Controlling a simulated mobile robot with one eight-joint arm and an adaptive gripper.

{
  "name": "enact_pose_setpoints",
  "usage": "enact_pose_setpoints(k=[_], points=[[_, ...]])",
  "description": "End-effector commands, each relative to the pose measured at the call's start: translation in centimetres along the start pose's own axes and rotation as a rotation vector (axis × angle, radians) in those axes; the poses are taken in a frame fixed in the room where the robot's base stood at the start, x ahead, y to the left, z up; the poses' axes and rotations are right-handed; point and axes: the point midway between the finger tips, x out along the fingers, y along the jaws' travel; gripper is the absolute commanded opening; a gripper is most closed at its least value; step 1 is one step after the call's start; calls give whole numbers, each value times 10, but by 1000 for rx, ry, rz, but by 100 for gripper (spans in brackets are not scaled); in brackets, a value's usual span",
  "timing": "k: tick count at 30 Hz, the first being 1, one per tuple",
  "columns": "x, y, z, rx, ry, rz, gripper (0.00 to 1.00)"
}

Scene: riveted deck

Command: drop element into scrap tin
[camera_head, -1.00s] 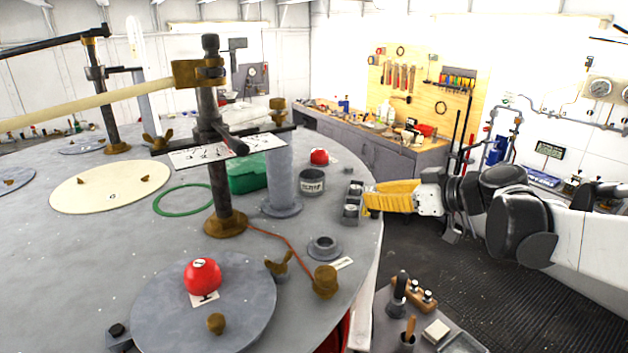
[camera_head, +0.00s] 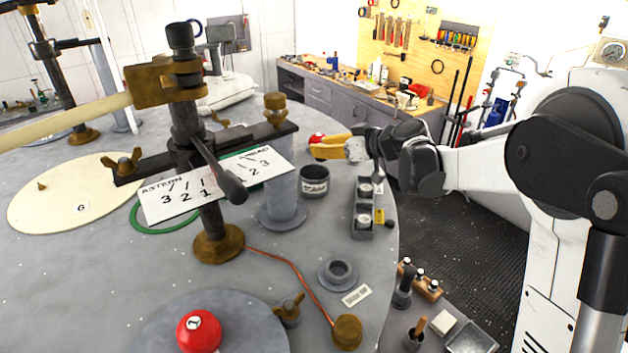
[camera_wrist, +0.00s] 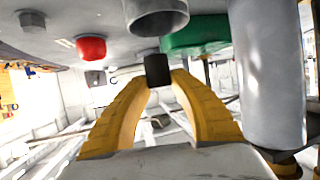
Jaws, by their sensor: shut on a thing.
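The scrap tin (camera_head: 314,186) is a small grey cylinder with a pale label, upright on the deck right of the thick grey post. Its open rim also shows at the top of the wrist view (camera_wrist: 157,20), which looks upside down. My gripper (camera_head: 314,151) has yellow fingers and is just above and beyond the tin in the head view. In the wrist view my gripper (camera_wrist: 158,82) is shut on the element (camera_wrist: 157,69), a short dark cylinder between the fingertips. The element appears apart from the tin. In the head view the element cannot be made out.
The thick grey post (camera_head: 283,185) stands close left of the tin. A red knob (camera_head: 317,137) is behind my fingers. A grey tray with round gauges (camera_head: 363,208) lies right of the tin, near the deck edge. A clamp column (camera_head: 187,120) with a numbered card stands further left.

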Motion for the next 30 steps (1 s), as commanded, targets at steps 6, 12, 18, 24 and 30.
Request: enact_pose_setpoints(k=[6, 12, 18, 24, 30], points=[[11, 0, 27, 0, 0, 0, 3], [18, 0, 45, 0, 0, 0, 3], [19, 0, 47, 0, 0, 0, 3], [19, 0, 47, 0, 0, 0, 50], [19, 0, 47, 0, 0, 0, 50]])
